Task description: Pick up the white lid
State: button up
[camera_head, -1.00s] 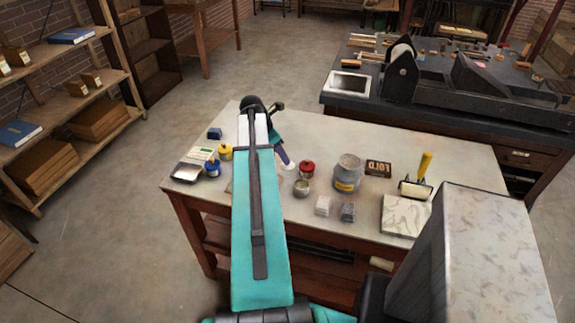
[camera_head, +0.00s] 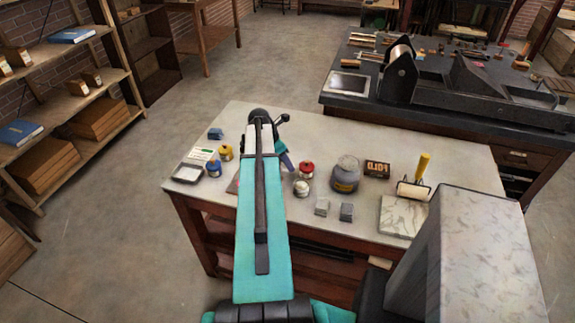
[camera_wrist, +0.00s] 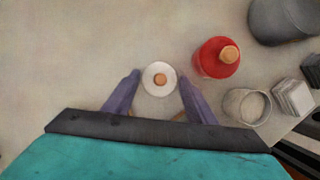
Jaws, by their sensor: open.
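The white lid (camera_wrist: 159,79) is a small round disc with an orange-brown knob at its centre. In the wrist view it lies on the pale tabletop, between and slightly beyond the tips of my two purple fingers. My gripper (camera_wrist: 157,86) is open, with a finger on each side of the lid and a gap on both sides. In the head view my gripper (camera_head: 284,160) is partly seen beside my arm, low over the table, and the white lid is hidden there. I cannot tell the exact height of the fingers above the table.
A large grey tub (camera_head: 346,175), grey blocks (camera_head: 321,207) and a brayer on a marble slab (camera_head: 403,215) are farther right. Yellow and blue jars (camera_head: 225,153) stand left of my arm.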

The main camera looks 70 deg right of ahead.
aim_at(284, 166)
dwell(0.3)
jog(key=c, duration=1.2)
jog(key=shift+a, duration=0.1)
grip_shut()
jog(key=shift+f, duration=0.1)
notch_tip(284, 166, up, 10)
jog(key=b, duration=0.2)
jog(key=shift+b, duration=0.3)
jog(key=shift+w, duration=0.15)
